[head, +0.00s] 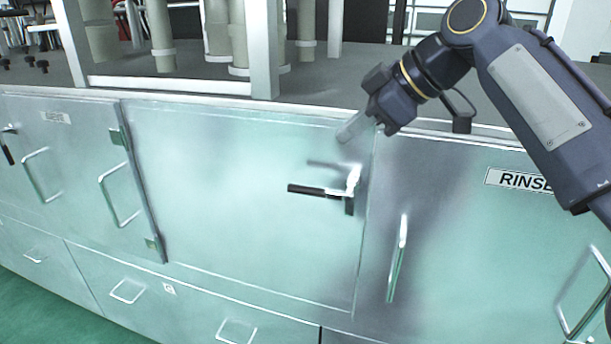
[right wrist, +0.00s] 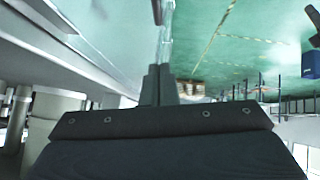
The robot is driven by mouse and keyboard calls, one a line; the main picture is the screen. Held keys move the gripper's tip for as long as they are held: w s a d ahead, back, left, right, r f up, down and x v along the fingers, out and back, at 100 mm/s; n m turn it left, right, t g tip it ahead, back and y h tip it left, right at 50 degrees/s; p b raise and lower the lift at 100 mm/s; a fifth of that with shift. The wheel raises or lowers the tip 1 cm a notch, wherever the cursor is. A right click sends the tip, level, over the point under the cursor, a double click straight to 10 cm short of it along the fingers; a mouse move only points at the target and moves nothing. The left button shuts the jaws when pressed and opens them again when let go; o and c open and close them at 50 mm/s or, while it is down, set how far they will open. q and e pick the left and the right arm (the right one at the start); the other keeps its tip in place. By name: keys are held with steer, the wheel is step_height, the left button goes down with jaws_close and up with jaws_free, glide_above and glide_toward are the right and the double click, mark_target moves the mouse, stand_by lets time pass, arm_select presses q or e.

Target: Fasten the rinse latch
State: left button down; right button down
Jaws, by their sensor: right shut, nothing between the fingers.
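The latch (head: 320,190) by the RINSE sign has a black handle lying about level, pointing left from a bright metal mount at the right edge of the middle cabinet door (head: 230,200). The door looks flush with the front; I cannot tell whether the latch is engaged. My right gripper (head: 348,133) is shut and empty, above the latch and apart from it in the head view, its fingers pointing down-left. In the right wrist view the gripper (right wrist: 160,84) shows its fingers together; a small dark piece beyond them is unclear. My left gripper is not in view.
The RINSE sign (head: 519,180) is on the right panel, partly behind my right arm. A vertical pull handle (head: 398,258) stands out right of the latch. Another black-handled latch (head: 8,147) is at the far left. A metal frame post (head: 262,50) rises from the counter.

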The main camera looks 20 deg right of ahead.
glide_above(299, 187)
steer(key=s+d, duration=0.2)
steer(key=s, duration=0.1)
step_height(299, 187, down, 7)
steer(key=shift+w+f, duration=0.25)
steer(key=shift+f, duration=0.75)
steer(key=shift+w+f, duration=0.25)
steer(key=shift+f, duration=0.75)
steer(key=shift+d, duration=0.1)
steer(key=shift+s, duration=0.1)
